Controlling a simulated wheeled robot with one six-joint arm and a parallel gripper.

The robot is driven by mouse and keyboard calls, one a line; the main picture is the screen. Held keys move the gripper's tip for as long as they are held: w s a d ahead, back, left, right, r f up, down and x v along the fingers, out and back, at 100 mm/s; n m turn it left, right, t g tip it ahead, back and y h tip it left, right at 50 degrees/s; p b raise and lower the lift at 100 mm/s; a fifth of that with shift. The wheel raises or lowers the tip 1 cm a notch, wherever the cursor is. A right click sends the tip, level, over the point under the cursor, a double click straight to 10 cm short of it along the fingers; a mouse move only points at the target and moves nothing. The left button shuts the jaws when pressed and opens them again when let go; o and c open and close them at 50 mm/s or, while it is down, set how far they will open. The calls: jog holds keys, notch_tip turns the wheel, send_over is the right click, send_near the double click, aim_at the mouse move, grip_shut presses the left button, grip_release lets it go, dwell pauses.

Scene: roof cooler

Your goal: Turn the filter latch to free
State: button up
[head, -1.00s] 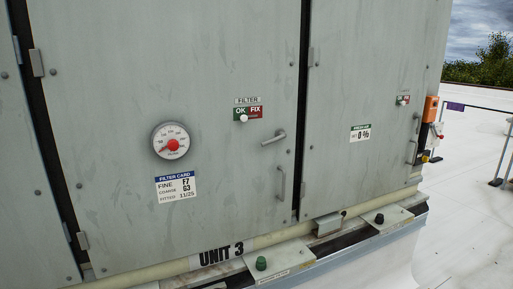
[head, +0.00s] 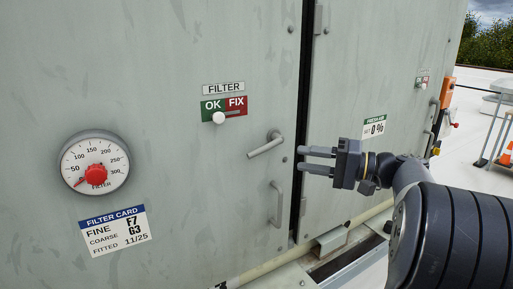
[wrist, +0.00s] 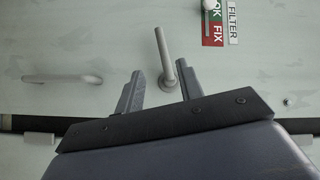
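The filter latch (head: 264,147) is a grey lever on the pale green filter door, below and right of the OK/FIX plate. Its pivot is at the right and the lever slopes down to the left. My gripper (head: 302,160) is just right of it in the head view, fingers pointing left towards the door. The fingers are open and empty. In the wrist view the latch lever (wrist: 163,50) points up the picture, with its pivot end between the two open fingers (wrist: 160,76). I cannot tell whether the fingers touch it.
A fixed vertical pull handle (head: 276,203) is below the latch. The OK/FIX plate (head: 224,107) has a white knob. A dial gauge (head: 95,163) reads near its low end, above the filter card (head: 115,230). A dark door gap runs right of the latch.

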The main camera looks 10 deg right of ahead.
aim_at(263, 151)
jog(key=p+x, duration=0.2)
jog(key=x, duration=0.8)
jog(key=shift+w+a+r, duration=0.15)
jog(key=shift+w+a, duration=0.05)
jog(key=shift+a, duration=0.05)
grip_shut()
